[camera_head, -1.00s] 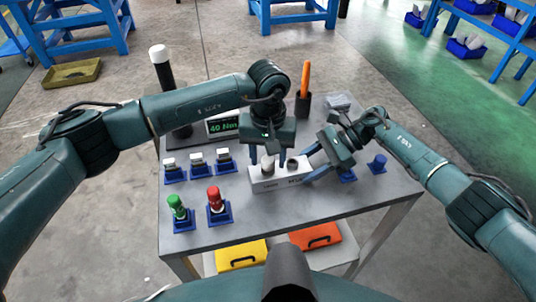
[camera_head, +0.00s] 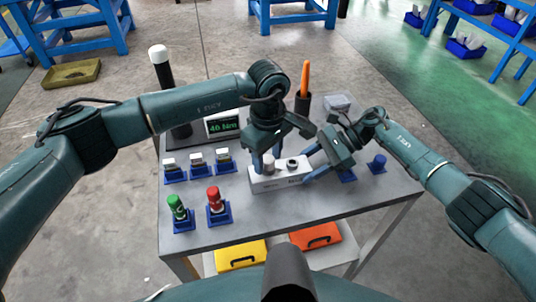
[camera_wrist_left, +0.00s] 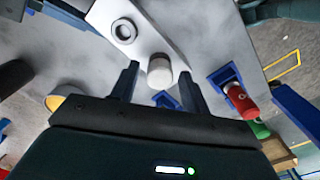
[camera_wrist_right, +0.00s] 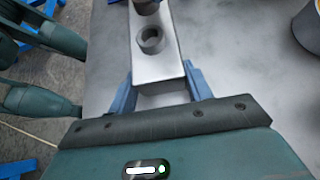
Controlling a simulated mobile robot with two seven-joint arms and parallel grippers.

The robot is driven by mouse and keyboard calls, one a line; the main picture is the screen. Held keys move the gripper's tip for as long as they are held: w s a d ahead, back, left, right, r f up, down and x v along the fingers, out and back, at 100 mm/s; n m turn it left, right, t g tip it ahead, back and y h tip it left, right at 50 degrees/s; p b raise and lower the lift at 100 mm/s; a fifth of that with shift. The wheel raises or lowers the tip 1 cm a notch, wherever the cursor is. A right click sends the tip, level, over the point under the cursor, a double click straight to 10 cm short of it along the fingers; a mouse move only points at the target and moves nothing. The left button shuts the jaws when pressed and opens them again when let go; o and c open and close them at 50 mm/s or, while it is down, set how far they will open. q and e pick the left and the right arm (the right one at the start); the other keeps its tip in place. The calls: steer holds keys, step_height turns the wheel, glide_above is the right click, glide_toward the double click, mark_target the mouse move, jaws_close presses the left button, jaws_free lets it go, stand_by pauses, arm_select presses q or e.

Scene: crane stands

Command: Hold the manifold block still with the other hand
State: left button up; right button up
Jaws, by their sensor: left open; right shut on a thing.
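The manifold block (camera_head: 264,185) is a white bar on the table, with a pale cylindrical fitting (camera_wrist_left: 160,73) toward its left end and an open dark-ringed port (camera_wrist_right: 150,40) toward its right. My right gripper (camera_head: 311,164) is shut on the block's right end; in the right wrist view the block (camera_wrist_right: 160,68) lies between its fingers. My left gripper (camera_head: 267,158) is open over the block's left part. In the left wrist view its fingers stand either side of the pale fitting, with gaps visible; I cannot tell how high they are above the block.
A red fitting (camera_head: 214,198) and a green fitting (camera_head: 177,206) stand in blue holders at the front left. Several pale fittings (camera_head: 196,159) sit in holders behind them. A torque display (camera_head: 223,125) and a cup (camera_head: 302,104) with an orange-handled tool stand at the back. The front right tabletop is bare.

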arm_select(q)
steer(key=n, duration=0.7)
steer(key=shift+n, duration=0.4)
jaws_close()
steer(key=m, duration=0.5)
stand_by(0.3)
steer(key=shift+m, duration=0.5)
steer(key=m, duration=0.4)
